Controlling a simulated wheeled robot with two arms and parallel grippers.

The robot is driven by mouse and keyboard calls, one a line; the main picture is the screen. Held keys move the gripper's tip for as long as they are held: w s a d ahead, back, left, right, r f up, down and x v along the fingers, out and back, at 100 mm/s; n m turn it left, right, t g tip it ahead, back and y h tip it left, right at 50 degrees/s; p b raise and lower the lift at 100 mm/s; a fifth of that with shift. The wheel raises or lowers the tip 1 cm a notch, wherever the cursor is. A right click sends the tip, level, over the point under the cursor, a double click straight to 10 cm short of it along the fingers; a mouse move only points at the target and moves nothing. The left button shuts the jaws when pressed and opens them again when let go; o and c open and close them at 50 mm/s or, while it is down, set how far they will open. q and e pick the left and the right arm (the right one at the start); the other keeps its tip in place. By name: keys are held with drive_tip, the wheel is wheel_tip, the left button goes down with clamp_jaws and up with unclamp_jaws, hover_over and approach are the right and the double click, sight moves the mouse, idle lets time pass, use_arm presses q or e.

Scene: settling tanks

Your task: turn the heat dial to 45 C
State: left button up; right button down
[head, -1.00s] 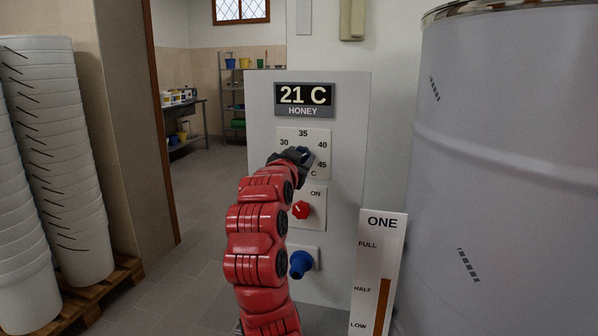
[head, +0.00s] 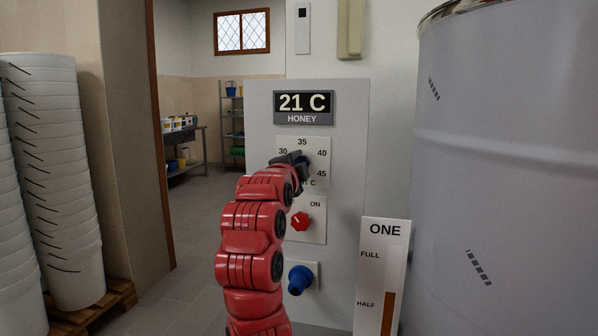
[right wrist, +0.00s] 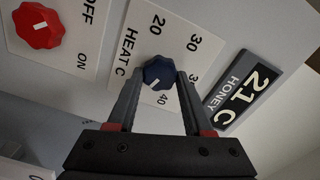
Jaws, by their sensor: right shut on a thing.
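The heat dial (right wrist: 158,73) is a dark blue knob with a white mark on the plate lettered HEAT C (right wrist: 128,52). In the right wrist view the mark points down and left, to the side of the 40 away from 35. The 45 is hidden there but shows in the head view. My right gripper (right wrist: 160,80) is shut on the dial, one finger on each side. In the head view my right gripper (head: 302,161) covers most of the dial. The display (head: 304,106) reads 21 C, HONEY. My left gripper is out of view.
Below the dial are a red switch knob (head: 300,221) by ON and a blue knob (head: 300,280). A level gauge marked ONE (head: 385,255) and a large grey tank (head: 510,170) stand at the right. Stacked white buckets (head: 55,170) stand on a pallet at the left.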

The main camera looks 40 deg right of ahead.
drive_tip(key=shift+f+m, duration=0.1)
drive_tip(key=shift+m, duration=0.8)
drive_tip(key=shift+c, duration=1.5)
unclamp_jaws()
drive_tip(key=p+v, duration=0.3)
drive_tip(key=v, duration=1.4)
drive_tip(key=shift+s+p, duration=0.2)
drive_tip(key=shift+p, duration=0.1)
